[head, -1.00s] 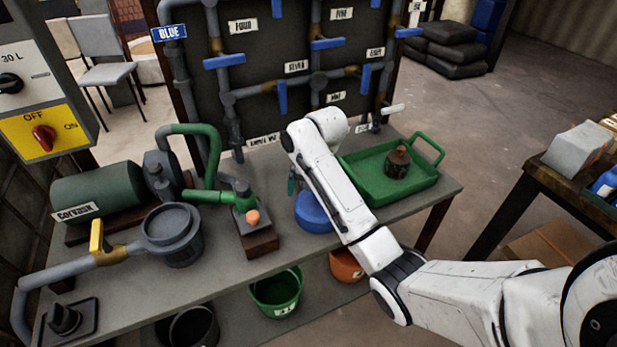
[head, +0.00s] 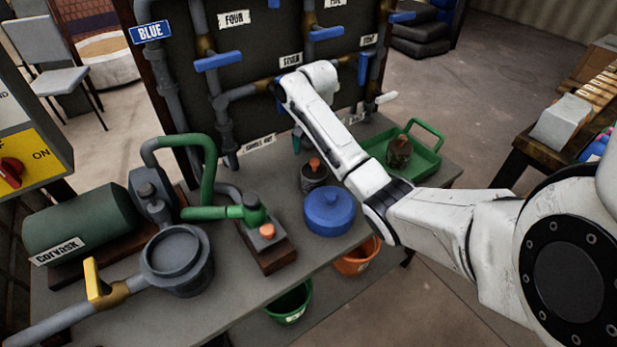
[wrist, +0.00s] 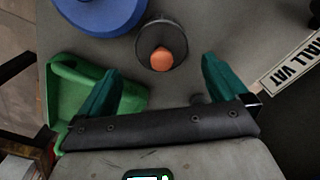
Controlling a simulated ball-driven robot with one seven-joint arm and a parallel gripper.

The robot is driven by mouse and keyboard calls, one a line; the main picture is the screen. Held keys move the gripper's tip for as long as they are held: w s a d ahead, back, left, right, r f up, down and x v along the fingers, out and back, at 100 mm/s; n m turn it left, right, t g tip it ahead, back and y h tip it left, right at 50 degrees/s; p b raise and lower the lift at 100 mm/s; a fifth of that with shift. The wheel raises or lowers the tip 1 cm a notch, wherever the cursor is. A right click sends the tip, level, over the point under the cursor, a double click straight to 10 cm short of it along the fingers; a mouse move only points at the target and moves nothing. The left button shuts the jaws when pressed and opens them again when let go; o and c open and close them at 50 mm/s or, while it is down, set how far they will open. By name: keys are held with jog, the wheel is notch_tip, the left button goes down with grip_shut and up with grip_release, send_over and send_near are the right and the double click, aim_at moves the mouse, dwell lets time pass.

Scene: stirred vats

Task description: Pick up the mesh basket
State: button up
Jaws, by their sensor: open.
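A small dark round container (head: 314,175) with an orange knob or plug on top stands upright on the grey bench; it looks like the mesh basket, though its mesh is hard to make out. It also shows in the wrist view (wrist: 160,60), just beyond the fingers. A similar dark container (head: 399,153) with an orange top stands in the green tray (head: 432,140). My gripper (wrist: 161,72) is open, its two teal fingers apart with nothing between them. In the head view my arm hides most of the gripper; a teal fingertip shows left of the first container.
A blue round lidded pot (head: 329,212) stands close to the first container. The pipe board (head: 250,130) rises behind it. The pump with green pipe (head: 258,222) and a grey vat (head: 176,258) are to the left. Buckets (head: 357,258) sit below the bench.

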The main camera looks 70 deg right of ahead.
aim_at(315, 171)
notch_tip(315, 171, down, 9)
jog(key=shift+w+f, duration=0.1)
dwell(0.5)
jog(key=shift+c, duration=0.5)
jog(key=c, duration=0.7)
